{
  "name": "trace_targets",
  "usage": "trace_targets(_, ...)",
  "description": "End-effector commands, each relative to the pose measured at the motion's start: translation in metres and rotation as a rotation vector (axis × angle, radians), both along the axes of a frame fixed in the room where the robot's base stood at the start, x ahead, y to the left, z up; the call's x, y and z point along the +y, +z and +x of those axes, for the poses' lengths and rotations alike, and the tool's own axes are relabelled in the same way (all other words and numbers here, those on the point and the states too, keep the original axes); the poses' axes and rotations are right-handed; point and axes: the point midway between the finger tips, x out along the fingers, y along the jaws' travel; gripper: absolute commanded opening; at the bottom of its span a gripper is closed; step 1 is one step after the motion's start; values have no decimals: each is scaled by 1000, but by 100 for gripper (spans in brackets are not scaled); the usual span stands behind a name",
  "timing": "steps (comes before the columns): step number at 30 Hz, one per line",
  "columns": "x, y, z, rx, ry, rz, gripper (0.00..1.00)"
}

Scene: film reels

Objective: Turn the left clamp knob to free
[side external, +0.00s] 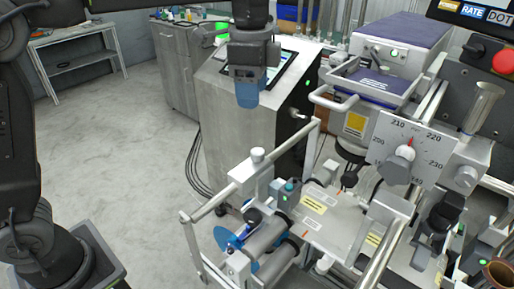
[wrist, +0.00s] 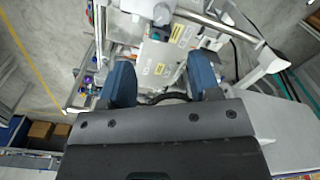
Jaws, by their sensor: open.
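My gripper (side external: 247,98) hangs high in the side external view, its blue fingers in front of the steel cabinet and apart from the machine's knobs. In the wrist view the two blue fingers (wrist: 161,78) are spread with nothing between them. The machine's rail frame carries a pale upright knob (side external: 257,155) at its left. A black knob (side external: 349,181) sits near the middle and a black clamp-like part (side external: 446,214) at the right. I cannot tell for sure which one is the left clamp knob, nor its setting.
A dial plate (side external: 424,143) with numbers and a grey knob stands at the right. The steel cabinet (side external: 232,130) with a screen stands behind my gripper. Open grey floor (side external: 110,140) lies left.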

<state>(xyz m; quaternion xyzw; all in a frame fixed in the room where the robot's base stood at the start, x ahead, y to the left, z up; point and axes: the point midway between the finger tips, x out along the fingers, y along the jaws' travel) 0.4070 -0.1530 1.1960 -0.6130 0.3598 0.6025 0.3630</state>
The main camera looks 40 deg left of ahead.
Motion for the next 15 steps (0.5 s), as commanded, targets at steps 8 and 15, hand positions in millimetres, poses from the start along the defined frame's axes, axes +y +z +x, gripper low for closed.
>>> trace_targets(8,-6,-18,6,19,-43,5,57)
trace_targets(15,-6,-64,6,21,-41,5,57)
